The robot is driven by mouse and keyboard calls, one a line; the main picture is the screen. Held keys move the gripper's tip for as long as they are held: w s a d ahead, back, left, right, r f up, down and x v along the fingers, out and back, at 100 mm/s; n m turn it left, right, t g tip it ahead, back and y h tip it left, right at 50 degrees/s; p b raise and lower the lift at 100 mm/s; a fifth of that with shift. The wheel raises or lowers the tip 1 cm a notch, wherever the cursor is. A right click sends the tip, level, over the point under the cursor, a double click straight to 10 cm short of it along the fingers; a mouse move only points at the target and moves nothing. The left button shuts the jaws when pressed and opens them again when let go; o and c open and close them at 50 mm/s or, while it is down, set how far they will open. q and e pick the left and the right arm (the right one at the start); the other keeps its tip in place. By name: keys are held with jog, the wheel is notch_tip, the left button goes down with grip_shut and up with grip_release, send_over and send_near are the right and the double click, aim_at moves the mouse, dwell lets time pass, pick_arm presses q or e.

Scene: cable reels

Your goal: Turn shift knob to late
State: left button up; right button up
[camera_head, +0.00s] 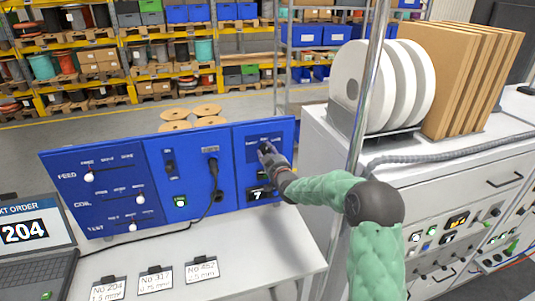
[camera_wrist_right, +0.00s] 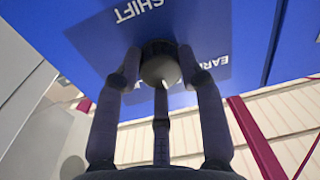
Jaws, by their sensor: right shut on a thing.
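The shift knob is a dark round knob on the right section of the blue panel (camera_head: 280,135). In the right wrist view the knob (camera_wrist_right: 160,66) sits between my fingers, with a short white pointer mark showing on it. The word SHIFT and part of the word EARLY are printed near it; the LATE label cannot be read clearly. My right gripper (camera_head: 268,153) is shut on the knob, its fingers around it from the front. In the head view the fingers partly hide the knob. My left gripper is not in view.
Below the knob is a small display reading 7 (camera_head: 258,194). A black cable with a plug (camera_head: 211,165) hangs on the middle section. Slider knobs line the left section. A metal post (camera_head: 369,90) stands right of the panel, close to my right arm. A laptop (camera_head: 35,240) is at left.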

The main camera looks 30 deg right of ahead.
jog(key=shift+m+b, duration=6.1)
jog(key=shift+b, duration=3.1)
jog(key=shift+h, duration=0.4)
jog(key=o, duration=1.1)
jog(key=shift+o, duration=0.2)
